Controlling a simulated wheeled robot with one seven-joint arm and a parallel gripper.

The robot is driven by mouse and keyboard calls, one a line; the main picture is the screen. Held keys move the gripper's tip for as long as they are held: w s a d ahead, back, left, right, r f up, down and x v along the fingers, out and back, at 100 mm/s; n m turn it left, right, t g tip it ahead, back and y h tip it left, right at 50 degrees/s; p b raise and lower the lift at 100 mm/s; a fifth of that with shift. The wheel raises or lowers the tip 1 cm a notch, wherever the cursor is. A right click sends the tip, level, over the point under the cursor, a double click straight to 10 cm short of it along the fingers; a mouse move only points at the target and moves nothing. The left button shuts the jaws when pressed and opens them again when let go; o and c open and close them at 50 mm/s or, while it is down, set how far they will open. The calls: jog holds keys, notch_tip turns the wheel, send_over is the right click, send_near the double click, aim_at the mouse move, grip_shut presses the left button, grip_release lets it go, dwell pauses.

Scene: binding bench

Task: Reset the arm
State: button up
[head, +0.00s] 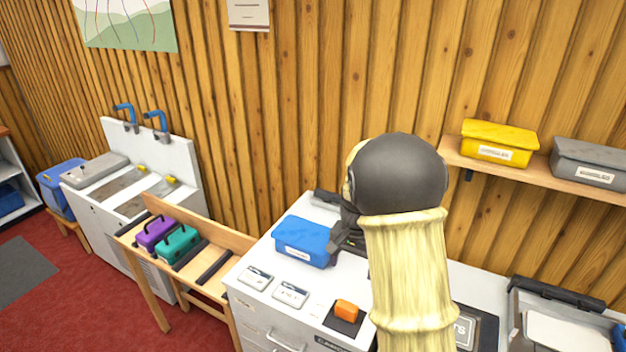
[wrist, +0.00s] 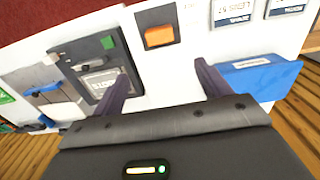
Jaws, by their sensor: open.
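My gripper (wrist: 163,82) is open and empty in the wrist view, its two dark fingers spread above the white bench. In the head view my pale arm rises in front of the bench and hides part of it. The gripper there is mostly hidden behind the arm, close to the blue box (head: 303,241). In the wrist view the blue box (wrist: 256,78) lies just beyond the right finger. I cannot tell whether they touch.
An orange block (head: 346,309) sits on a dark pad beside white labelled cards (head: 290,294). A shelf (head: 455,158) holds a yellow box (head: 498,143) and a grey box (head: 590,161). A wooden rack (head: 205,230) with purple and teal cases stands left, near a sink (head: 140,190).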

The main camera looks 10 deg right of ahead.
jog(key=s+a+r+n+t, duration=0.1)
jog(key=s+n, duration=0.2)
jog(key=s, duration=0.6)
jog(key=s+a+r+n+t, duration=0.1)
jog(key=s+n, duration=0.3)
jog(key=s, duration=0.4)
jog(key=shift+s+a+r+t, duration=0.2)
jog(key=shift+s+a+t, duration=0.1)
jog(key=shift+s+a, duration=0.1)
